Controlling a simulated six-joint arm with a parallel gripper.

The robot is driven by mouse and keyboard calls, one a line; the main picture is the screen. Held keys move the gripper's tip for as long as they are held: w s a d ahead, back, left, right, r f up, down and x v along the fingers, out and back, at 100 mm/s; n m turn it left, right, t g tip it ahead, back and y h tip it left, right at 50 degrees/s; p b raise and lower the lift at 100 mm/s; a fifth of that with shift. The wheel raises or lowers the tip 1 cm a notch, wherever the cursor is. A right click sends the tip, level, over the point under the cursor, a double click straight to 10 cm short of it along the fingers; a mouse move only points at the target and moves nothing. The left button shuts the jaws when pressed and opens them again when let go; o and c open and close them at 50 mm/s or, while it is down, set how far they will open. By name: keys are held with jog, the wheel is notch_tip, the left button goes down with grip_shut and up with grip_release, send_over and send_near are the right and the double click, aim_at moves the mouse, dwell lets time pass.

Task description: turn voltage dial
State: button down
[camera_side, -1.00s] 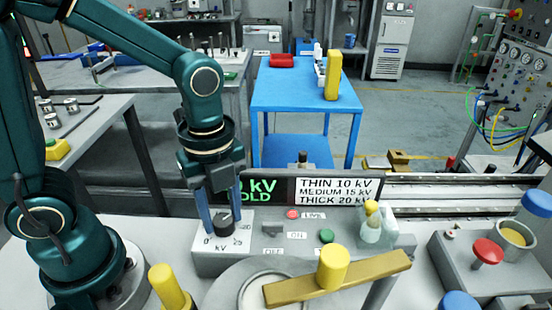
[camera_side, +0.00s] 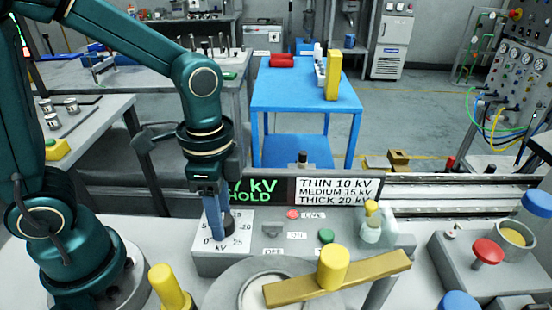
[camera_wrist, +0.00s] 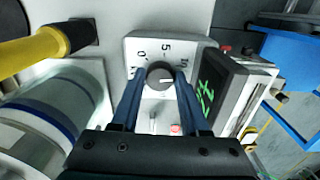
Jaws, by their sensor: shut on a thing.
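The voltage dial (camera_wrist: 160,75) is a dark round knob with a white pointer mark, on a pale scale plate (camera_side: 241,222) marked from 0 to 25 kV. In the wrist view the mark points right. My gripper (camera_wrist: 161,77) is shut on the dial, one finger on each side. In the side view my gripper (camera_side: 218,228) hangs straight down and its fingers cover part of the dial (camera_side: 229,222). The black display (camera_side: 262,190) shows green "7 kV" and "HOLD"; its left end is hidden behind my gripper.
A sign (camera_side: 337,190) reads thin 10 kV, medium 15 kV, thick 20 kV. The panel right of the dial has a red lamp (camera_side: 293,214), a switch (camera_side: 272,229) and a green button (camera_side: 326,236). A yellow-knobbed bar (camera_side: 340,278) stands in front.

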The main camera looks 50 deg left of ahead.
aim_at(224, 221)
jog(key=n, duration=0.6)
jog(key=shift+d, duration=0.1)
jog(key=n, duration=0.6)
jog(key=shift+n, duration=0.4)
jog(key=n, duration=0.6)
jog(key=shift+d, duration=0.1)
jog(key=n, duration=0.6)
jog(key=shift+w, duration=0.1)
jog(key=shift+n, duration=0.3)
jog(key=shift+c, duration=2.1)
grip_release()
jog(key=shift+r, duration=2.6)
